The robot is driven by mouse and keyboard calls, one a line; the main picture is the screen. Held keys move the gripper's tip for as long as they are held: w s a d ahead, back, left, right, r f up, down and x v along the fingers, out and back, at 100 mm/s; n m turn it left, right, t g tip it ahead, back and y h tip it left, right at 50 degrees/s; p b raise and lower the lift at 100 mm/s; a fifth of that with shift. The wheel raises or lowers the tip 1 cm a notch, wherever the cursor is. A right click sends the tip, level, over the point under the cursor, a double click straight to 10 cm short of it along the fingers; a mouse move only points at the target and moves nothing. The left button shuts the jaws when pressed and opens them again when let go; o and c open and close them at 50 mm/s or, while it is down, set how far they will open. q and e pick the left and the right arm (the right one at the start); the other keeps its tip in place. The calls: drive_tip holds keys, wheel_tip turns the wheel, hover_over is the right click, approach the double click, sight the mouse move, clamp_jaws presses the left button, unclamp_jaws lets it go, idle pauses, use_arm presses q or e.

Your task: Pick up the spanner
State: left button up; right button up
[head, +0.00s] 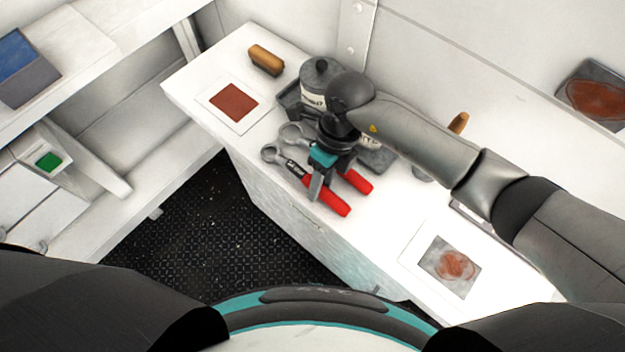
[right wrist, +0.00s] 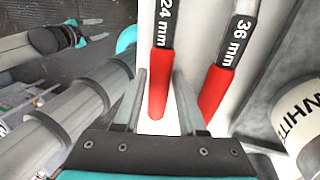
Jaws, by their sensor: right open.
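Two spanners with grey heads and red handles lie side by side on the white bench. The nearer spanner (head: 330,197) reads "24 mm" in the right wrist view (right wrist: 158,92); the farther spanner (head: 357,181) reads "36 mm" there (right wrist: 215,88). My right gripper (head: 326,182) is over the handles, pointing down. In the right wrist view its open fingers (right wrist: 158,78) show on either side of the 24 mm handle's red end, with nothing gripped. I cannot tell whether the fingertips are level with the handle. My left gripper (right wrist: 82,36) shows small in the right wrist view.
A lidded grey pot (head: 320,75) and a grey tray (head: 289,103) stand close behind the gripper. A wooden-backed brush (head: 266,60) and a rust-red card (head: 233,103) lie at the far end. A picture card (head: 450,266) lies near the right end. White shelves (head: 75,50) stand left.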

drive_tip(key=shift+c, duration=0.3)
clamp_jaws()
drive_tip(key=shift+r, duration=0.15)
wheel_tip(320, 180, up, 20)
drive_tip(key=shift+p, duration=0.35)
idle(0.4)
drive_tip(key=shift+c, duration=1.1)
unclamp_jaws()
clamp_jaws()
